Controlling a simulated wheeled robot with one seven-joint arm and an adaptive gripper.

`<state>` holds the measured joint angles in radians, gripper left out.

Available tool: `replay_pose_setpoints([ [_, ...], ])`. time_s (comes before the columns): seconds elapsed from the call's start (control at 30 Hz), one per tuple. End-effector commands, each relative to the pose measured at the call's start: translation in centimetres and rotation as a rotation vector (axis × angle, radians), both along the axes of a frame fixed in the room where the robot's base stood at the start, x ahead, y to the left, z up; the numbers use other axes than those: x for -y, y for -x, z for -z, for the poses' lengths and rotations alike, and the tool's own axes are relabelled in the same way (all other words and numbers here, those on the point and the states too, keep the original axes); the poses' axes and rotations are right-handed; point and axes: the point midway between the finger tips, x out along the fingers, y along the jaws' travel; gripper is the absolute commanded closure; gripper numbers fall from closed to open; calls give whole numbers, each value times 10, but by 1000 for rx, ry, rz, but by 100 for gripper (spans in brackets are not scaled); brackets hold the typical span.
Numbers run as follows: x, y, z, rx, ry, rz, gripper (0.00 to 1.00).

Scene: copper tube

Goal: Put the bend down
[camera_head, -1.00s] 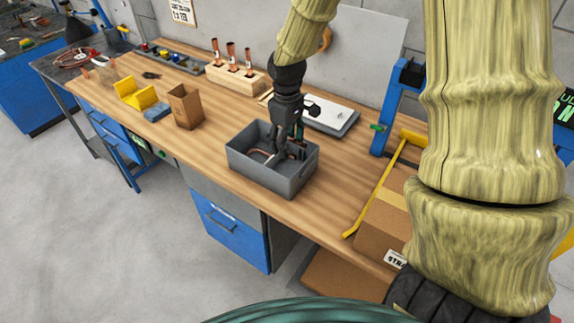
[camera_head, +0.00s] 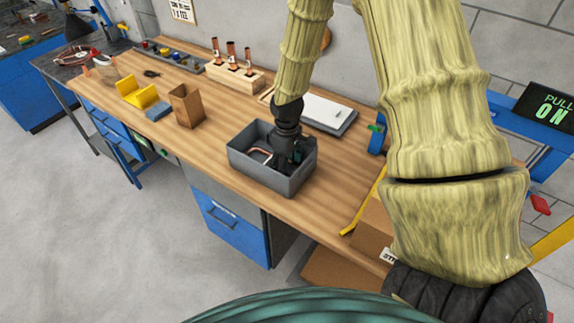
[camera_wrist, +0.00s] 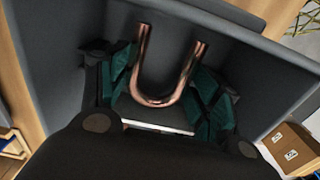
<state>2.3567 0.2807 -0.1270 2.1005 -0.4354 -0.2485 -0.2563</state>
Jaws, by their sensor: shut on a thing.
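The bend is a U-shaped copper tube (camera_wrist: 158,101), seen in the wrist view between the teal-padded fingers of my gripper (camera_wrist: 165,78). Its curved end is toward my palm and its two legs point away. My gripper is shut on it. In the head view, my gripper (camera_head: 284,164) reaches down into a grey open bin (camera_head: 252,169) on the workbench. Some copper (camera_head: 261,152) shows inside the bin to the left of my fingers; I cannot tell from this view if it is the held bend. The fingertips are partly hidden by the bin wall.
The wooden workbench (camera_head: 200,150) holds a cardboard holder (camera_head: 187,106), a wooden block with copper tubes (camera_head: 235,75), a yellow stand (camera_head: 137,92) and a white-topped tray (camera_head: 322,112). A carton (camera_head: 370,228) stands to the right.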

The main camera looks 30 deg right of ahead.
Motion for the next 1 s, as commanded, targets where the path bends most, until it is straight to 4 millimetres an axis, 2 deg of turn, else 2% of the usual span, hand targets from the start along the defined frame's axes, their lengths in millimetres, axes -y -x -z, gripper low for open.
replay_pose_setpoints([
  [0.2, 0, 0, 13, 0, 0, 0, 61],
  [0.63, 0, 0, 18, 1, 0, 0, 61],
  [0.67, 0, 0, 17, 1, 0, 0, 32],
  [0.7, 0, 0, 17, 1, 0, 0, 27],
  [1.0, 0, 0, 16, 1, 0, 0, 27],
])
